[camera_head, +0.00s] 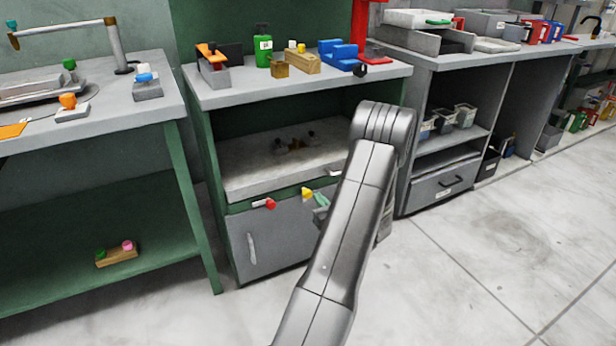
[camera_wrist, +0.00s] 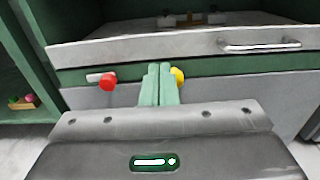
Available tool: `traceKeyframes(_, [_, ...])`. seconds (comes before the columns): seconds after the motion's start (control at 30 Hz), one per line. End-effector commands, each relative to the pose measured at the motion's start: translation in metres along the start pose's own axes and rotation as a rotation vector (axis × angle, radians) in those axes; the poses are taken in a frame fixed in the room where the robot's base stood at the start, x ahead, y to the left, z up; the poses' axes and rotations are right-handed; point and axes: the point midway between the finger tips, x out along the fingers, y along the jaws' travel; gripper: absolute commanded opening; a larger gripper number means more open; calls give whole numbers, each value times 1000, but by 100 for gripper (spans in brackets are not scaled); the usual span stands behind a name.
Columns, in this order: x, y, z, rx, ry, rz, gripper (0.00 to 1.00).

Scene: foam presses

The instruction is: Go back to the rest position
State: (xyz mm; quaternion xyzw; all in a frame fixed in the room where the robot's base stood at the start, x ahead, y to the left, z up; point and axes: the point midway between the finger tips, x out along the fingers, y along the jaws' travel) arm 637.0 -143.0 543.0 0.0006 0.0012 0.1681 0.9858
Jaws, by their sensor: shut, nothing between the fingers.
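My gripper (camera_wrist: 160,68) is shut and empty in the wrist view, its two green fingers pressed together. It is in front of a green panel below a grey drawer front (camera_wrist: 200,44). A red knob (camera_wrist: 109,82) is left of the fingers, and a yellow knob (camera_wrist: 178,77) is just right of them, partly hidden behind. In the head view, my arm reaches forward to the cabinet, and the gripper (camera_head: 319,205) is mostly hidden behind it. The red knob (camera_head: 270,203) and yellow knob (camera_head: 307,192) show left of my arm.
A grey cabinet door (camera_head: 275,240) is below the knobs. The cabinet top (camera_head: 225,97) carries a green bottle (camera_head: 263,48) and blue blocks (camera_head: 340,54). A green-legged bench (camera_head: 185,190) stands left, a grey counter (camera_head: 450,62) right. The floor (camera_head: 480,240) at right is clear.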

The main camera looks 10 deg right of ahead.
Motion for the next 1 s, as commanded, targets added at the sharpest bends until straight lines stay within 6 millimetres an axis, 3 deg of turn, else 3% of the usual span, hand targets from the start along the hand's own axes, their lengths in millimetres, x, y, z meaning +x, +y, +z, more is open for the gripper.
traceKeyframes(0.47, [7,0,-1,-1,-1,2,0])
traceKeyframes(1.0, [103,1,-1,-1,-2,2,0])
